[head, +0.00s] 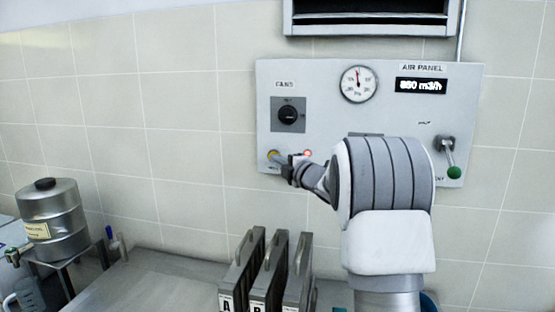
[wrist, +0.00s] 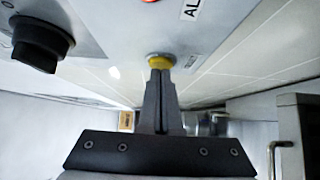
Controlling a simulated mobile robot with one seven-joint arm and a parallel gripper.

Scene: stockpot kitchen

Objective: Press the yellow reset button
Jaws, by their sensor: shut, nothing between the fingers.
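The yellow reset button (head: 272,155) is at the lower left of the grey air panel (head: 330,115) on the wall. It also shows in the wrist view (wrist: 160,62), at the tips of my gripper's fingers. My gripper (head: 286,159) is shut and empty. In the wrist view my gripper (wrist: 160,76) points straight at the button, and its closed fingertips overlap the button's lower edge. They look to be touching it or very close; I cannot tell how far the button is pressed in. The fingertips partly hide the button.
A red light (head: 307,153) glows right of the button. Above is a black rotary knob (head: 289,115). A round gauge (head: 359,84) and a green-tipped lever (head: 453,172) are further right. Upright filters (head: 268,275) stand on the counter below. A steel pot (head: 55,220) is at left.

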